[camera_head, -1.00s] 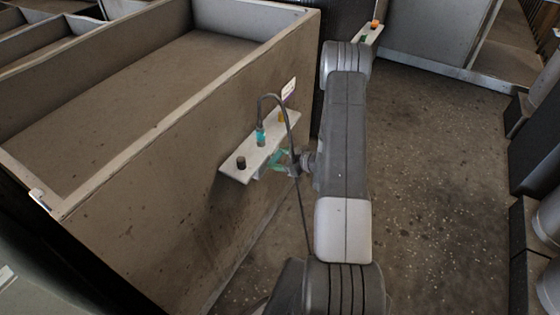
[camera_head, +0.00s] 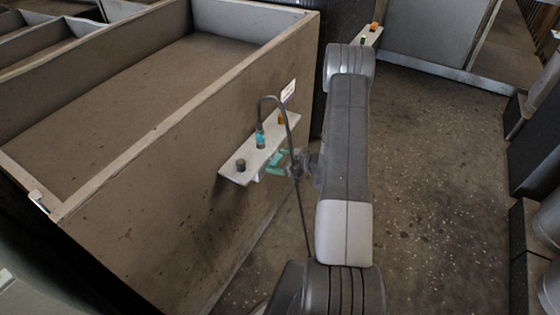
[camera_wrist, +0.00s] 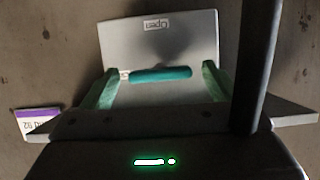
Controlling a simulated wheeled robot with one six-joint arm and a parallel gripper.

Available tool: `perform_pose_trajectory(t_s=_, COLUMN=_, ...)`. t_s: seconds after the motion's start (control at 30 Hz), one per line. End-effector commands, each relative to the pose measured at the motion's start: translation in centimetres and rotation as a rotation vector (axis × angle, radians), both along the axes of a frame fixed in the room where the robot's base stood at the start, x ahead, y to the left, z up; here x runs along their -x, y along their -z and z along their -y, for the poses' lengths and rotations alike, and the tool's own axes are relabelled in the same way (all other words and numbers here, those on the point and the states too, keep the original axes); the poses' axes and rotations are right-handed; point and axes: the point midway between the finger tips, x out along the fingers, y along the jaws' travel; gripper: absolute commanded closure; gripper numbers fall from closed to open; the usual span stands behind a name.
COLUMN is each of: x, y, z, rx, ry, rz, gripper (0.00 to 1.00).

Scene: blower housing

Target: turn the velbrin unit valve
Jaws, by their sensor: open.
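In the wrist view a teal bar-shaped handle (camera_wrist: 160,75) lies level across a pale plate (camera_wrist: 195,40). The plate bears a label (camera_wrist: 158,25) reading "Open", seen upside down. My gripper (camera_wrist: 158,71) has its two green fingers apart, one past each end of the bar. I cannot tell whether they touch it. In the head view my gripper (camera_head: 280,161) is beside a white shelf-like plate (camera_head: 240,172) on the brown housing wall. The handle cannot be made out there.
A dark curved hose (camera_head: 290,120) passes close by my gripper. A purple-white label (camera_wrist: 39,121) is at left in the wrist view. The floor (camera_head: 430,170) at right is clear.

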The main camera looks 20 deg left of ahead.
Motion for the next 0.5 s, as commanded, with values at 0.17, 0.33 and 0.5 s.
perform_pose_trajectory(t_s=0.17, x=0.0, y=-0.8, z=2.0, rx=0.0, ry=0.005, rz=0.0, gripper=0.16)
perform_pose_trajectory(t_s=0.33, x=0.2, y=-2.1, z=5.2, rx=0.0, ry=0.006, rz=0.001, gripper=0.16)
perform_pose_trajectory(t_s=0.5, x=0.4, y=-3.4, z=8.3, rx=-0.001, ry=0.006, rz=0.001, gripper=0.16)
